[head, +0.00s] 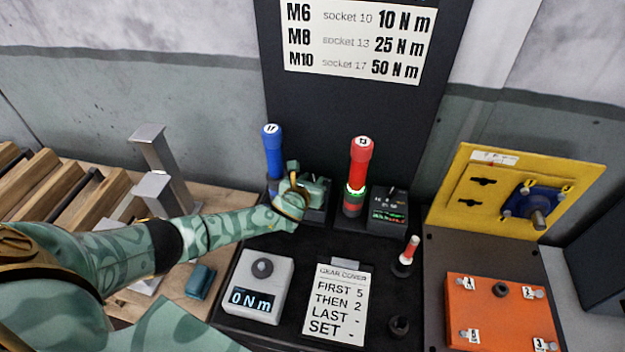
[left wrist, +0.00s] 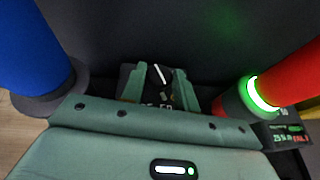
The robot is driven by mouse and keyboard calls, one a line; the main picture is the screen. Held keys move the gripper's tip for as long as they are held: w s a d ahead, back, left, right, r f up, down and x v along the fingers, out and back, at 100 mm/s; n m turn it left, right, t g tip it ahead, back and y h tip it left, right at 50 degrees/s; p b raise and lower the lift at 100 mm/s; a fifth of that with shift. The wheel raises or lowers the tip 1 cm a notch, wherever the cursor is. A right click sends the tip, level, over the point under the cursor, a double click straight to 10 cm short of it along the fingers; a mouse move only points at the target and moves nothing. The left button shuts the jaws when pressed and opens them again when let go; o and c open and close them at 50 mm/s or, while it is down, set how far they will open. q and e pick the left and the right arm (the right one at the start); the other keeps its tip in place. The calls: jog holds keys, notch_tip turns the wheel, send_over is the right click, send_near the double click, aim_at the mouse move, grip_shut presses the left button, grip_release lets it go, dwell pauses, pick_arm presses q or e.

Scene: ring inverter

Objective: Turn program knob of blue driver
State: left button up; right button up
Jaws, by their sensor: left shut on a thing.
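The blue driver (head: 273,155), marked 17 on its top, stands upright in its holder; its side also shows in the left wrist view (left wrist: 30,55). My left gripper (head: 312,190) is at the small box just right of the blue driver. In the left wrist view its two fingers (left wrist: 158,88) are on either side of the dark program knob (left wrist: 158,75), which has a white pointer line tilted slightly from upright. The gripper is shut on the knob. The small display below it is mostly hidden by the gripper. My right gripper is not in view.
The red driver (head: 360,160), marked 13 with a lit green ring, stands close on the right beside its own program box (head: 389,210). In front are a grey tester (head: 255,285) reading 0 Nm and a gear cover card (head: 337,305). An orange cover (head: 500,312) lies right.

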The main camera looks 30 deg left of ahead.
pick_arm(q)
jog(key=shift+m+h, duration=0.3)
jog(key=o, duration=0.9)
jog(key=shift+s+r+p, duration=0.15)
jog(key=shift+s+p, duration=0.15)
jog(key=shift+s, duration=0.05)
jog(key=p+v, duration=0.4)
jog(key=v, duration=1.1)
jog(key=shift+s, duration=0.25)
